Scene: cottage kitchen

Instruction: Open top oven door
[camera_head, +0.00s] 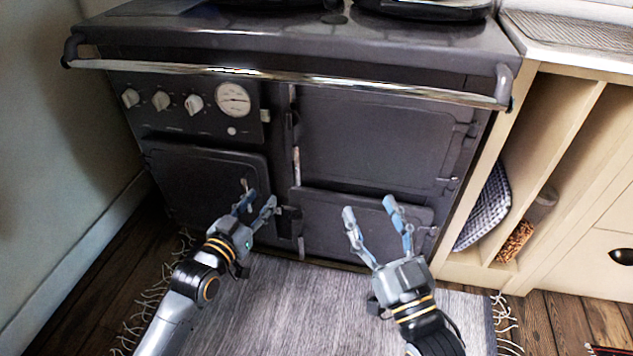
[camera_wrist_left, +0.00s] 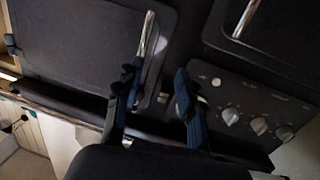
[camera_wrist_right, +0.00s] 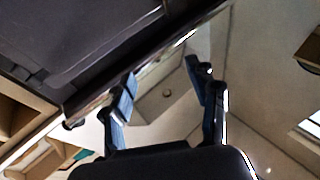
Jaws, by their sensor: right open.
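The top oven door (camera_head: 375,140) is a dark panel on the right half of the black range cooker. It looks shut, with its upright chrome handle (camera_head: 296,165) along its left edge. In the left wrist view the door (camera_wrist_left: 80,45) appears upside down, its handle (camera_wrist_left: 148,35) ahead of the fingers. My left gripper (camera_head: 257,205) is open and empty, left of and below that handle in the head view. My right gripper (camera_head: 369,208) is open and empty, in front of the lower right door (camera_head: 322,215). Neither gripper appears to touch the cooker.
A chrome rail (camera_head: 300,80) crosses the cooker's front above the doors. Knobs (camera_head: 161,101) and a round gauge (camera_head: 233,99) sit upper left, above the lower left door (camera_head: 205,185). Cream cabinets (camera_head: 560,130) stand at right. A grey rug (camera_head: 290,310) covers the floor.

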